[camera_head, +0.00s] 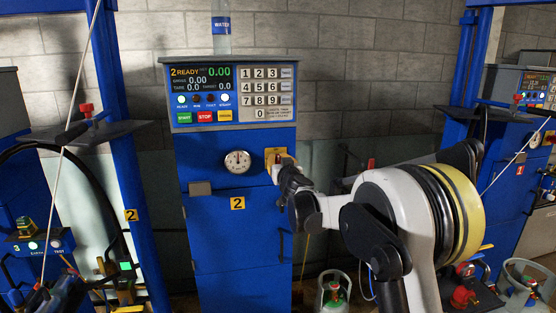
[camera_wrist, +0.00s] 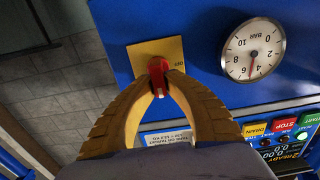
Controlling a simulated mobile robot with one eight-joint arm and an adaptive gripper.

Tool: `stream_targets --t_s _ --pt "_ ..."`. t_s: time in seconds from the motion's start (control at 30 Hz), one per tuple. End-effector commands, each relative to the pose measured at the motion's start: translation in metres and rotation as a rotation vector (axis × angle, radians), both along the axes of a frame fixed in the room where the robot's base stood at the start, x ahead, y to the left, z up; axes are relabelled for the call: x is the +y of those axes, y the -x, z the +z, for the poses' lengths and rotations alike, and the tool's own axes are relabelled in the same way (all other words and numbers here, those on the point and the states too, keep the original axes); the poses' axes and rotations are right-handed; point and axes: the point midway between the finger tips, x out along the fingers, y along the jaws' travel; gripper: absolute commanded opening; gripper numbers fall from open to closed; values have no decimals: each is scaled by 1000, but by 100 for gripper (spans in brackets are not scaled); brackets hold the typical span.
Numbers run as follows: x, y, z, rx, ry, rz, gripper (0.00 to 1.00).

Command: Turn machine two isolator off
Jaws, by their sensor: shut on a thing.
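Machine two (camera_head: 233,225) is a blue cabinet with a yellow "2" label. Its isolator is a red handle (camera_wrist: 158,72) on a yellow plate (camera_wrist: 148,48), right of the dial on the cabinet front; the plate also shows in the head view (camera_head: 269,155). My gripper (camera_wrist: 158,85) has its two yellow-brown fingers closed on the red handle from both sides. In the wrist view the handle lies roughly upright in the picture, and "OFF" is printed on the plate to its right. In the head view my gripper (camera_head: 286,168) partly hides the handle.
A pressure gauge (camera_head: 238,161) sits left of the isolator, with a keypad and display panel (camera_head: 232,95) above. A water bottle (camera_head: 221,30) stands on top. Similar blue machines stand left and right. A gas cylinder (camera_head: 333,294) stands on the floor below my arm.

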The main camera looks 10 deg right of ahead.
Motion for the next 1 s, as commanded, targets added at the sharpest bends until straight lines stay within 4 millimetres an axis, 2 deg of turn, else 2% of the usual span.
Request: stream_targets --t_s 0.37,1.0 --pt "1 0 1 0 92 1 0" --pt "9 0 -1 1 659 2 0"
